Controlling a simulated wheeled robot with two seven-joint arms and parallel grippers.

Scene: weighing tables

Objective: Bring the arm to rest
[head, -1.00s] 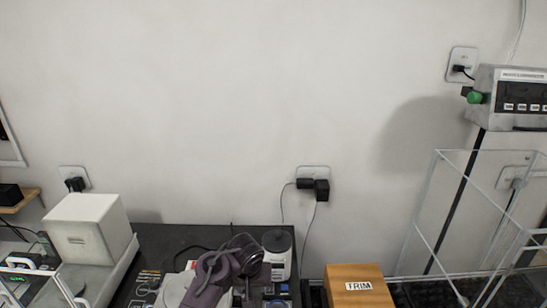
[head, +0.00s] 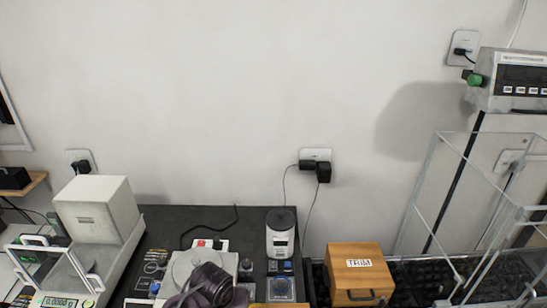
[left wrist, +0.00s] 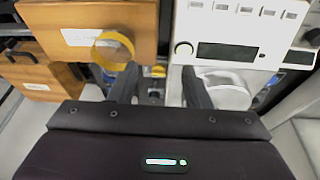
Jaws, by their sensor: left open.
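My left gripper (left wrist: 160,88) shows in the left wrist view with its two dark fingers apart and nothing held between them. It is over the gap between a wooden box front (left wrist: 95,25) on the left and a white scale (left wrist: 240,30) on the right. A yellow ring (left wrist: 113,48) shows beside the left finger. In the head view, a dark purple part of my arm is low at the bottom edge, in front of a balance with a pale pan (head: 190,265); its fingertips are not visible there. My right gripper is in neither view.
A wooden box labelled TRIM (head: 362,272) stands right of the dark mat (head: 165,220). A small white-and-black device (head: 280,236) is on the mat's back edge. A white-boxed balance (head: 98,208) is left; a clear-walled case (head: 425,200) is right.

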